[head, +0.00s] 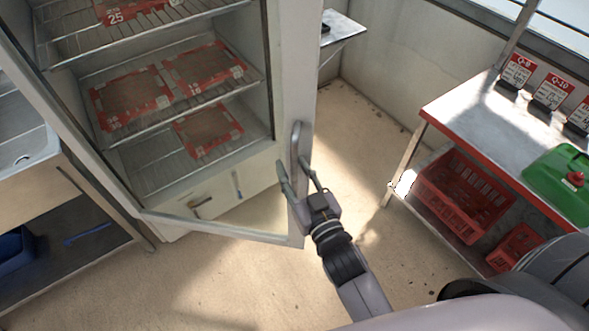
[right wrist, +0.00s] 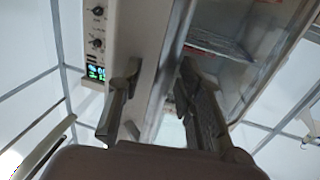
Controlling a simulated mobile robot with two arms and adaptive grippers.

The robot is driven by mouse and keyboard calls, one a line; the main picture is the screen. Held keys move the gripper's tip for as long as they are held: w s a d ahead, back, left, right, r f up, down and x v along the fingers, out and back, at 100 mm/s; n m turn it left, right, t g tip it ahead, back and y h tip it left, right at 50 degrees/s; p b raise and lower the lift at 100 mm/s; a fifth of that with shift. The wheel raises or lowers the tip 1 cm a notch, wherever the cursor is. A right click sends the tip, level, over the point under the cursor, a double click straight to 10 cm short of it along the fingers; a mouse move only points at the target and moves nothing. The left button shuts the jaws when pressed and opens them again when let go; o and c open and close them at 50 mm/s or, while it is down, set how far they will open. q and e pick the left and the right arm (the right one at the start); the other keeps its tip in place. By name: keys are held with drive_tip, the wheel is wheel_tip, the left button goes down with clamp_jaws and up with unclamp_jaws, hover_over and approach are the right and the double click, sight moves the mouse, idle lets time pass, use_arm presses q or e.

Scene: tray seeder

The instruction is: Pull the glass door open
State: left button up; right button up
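The glass door (head: 222,229) of the tall cabinet stands ajar, its bottom rail angled out from the cabinet base with floor showing between. Its light vertical handle (head: 297,146) is on the right-hand frame. My right gripper (head: 291,164) is at the handle's lower part, its fingers spread to either side. In the right wrist view, its two fingers (right wrist: 157,85) are apart, with the pale door frame (right wrist: 160,62) behind the gap. I cannot tell whether either finger touches the handle. My left gripper is not in view.
Inside the cabinet, red-edged trays (head: 131,99) lie on wire shelves (head: 160,177). A sink bench (head: 40,190) stands at the left. A red-edged table (head: 455,105) with red crates (head: 465,195) below and a green can (head: 562,180) stands at the right. Floor in front of the door is clear.

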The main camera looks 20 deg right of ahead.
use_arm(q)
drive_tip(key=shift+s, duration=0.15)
use_arm(e)
drive_tip(key=s+d, duration=0.1)
drive_tip(key=s, duration=1.1)
drive_tip(key=shift+c, duration=0.4)
